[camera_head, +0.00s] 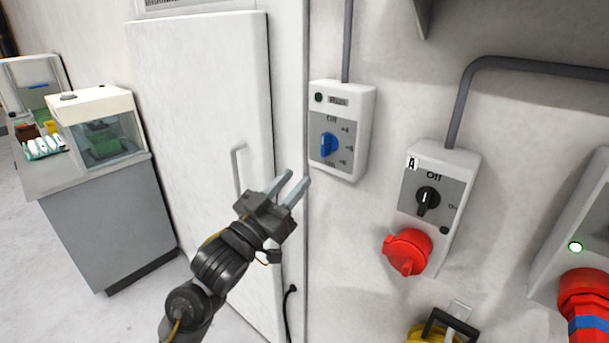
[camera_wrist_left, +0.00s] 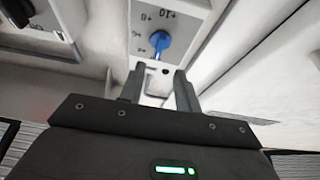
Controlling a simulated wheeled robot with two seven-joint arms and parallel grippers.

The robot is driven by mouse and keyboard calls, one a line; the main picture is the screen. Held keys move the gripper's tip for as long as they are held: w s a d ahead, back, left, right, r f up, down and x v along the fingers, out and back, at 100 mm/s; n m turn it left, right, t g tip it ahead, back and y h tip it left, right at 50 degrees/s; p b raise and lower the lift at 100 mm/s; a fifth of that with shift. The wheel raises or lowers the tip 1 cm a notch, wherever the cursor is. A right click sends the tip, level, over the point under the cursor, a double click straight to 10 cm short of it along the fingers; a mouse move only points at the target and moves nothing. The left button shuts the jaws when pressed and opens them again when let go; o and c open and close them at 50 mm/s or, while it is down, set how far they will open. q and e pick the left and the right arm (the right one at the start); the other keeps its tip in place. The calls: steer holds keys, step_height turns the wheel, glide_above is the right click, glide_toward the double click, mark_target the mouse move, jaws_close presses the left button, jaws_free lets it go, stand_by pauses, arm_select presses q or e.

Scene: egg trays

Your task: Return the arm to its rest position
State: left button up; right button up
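My left gripper (camera_head: 290,187) is raised in front of the wall and door frame, just below and left of a wall switch box with a blue knob (camera_head: 329,145). Its two fingers are apart with nothing between them. In the left wrist view the fingers (camera_wrist_left: 160,88) are also spread and empty, and the blue knob (camera_wrist_left: 160,41) shows beyond them, apart from the fingertips. My right gripper is in neither view.
A second switch box with a black knob (camera_head: 428,199) and a red socket (camera_head: 407,251) is on the wall to the right. A white door (camera_head: 200,120) is behind my left arm. A grey cabinet (camera_head: 110,225) stands at the left. Bare floor shows at the lower left.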

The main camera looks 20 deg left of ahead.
arm_select(q)
steer(key=shift+s+a+f, duration=0.2)
steer(key=shift+s+a, duration=0.05)
steer(key=shift+s, duration=0.25)
